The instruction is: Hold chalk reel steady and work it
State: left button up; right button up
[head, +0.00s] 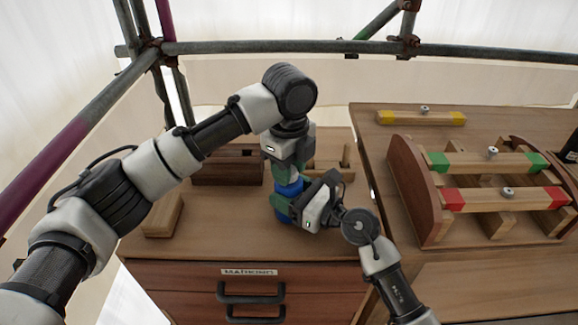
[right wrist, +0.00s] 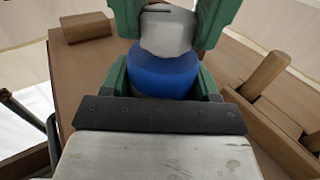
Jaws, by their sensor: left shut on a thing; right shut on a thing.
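The chalk reel (head: 291,188) shows as a blue body near the middle of the cabinet top in the head view, mostly hidden by my grippers. In the right wrist view its rounded blue body (right wrist: 164,73) sits between the green fingers. My left gripper (head: 284,174) points down from above and is shut on the upper part of the reel. My right gripper (head: 289,203) reaches in from the right, low down, and is shut around the blue body. A pale grey part shows above the blue in the right wrist view; I cannot tell what it belongs to.
The wooden cabinet (head: 190,249) has a labelled drawer with dark handles. A wooden block (head: 163,216) lies at its left and a dark wooden box (head: 228,166) behind. On the right table, a wooden rack (head: 408,190) holds bars with green and red ends. Scaffold tubes (head: 270,47) cross behind.

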pick_arm(q)
jog(key=m, duration=1.2)
jog(key=shift+r+m, duration=0.1)
jog(key=shift+m, duration=0.3)
dwell(0.3)
jog(key=o, duration=0.9)
jog(key=shift+o, duration=0.2)
notch_tip(320, 180, up, 12)
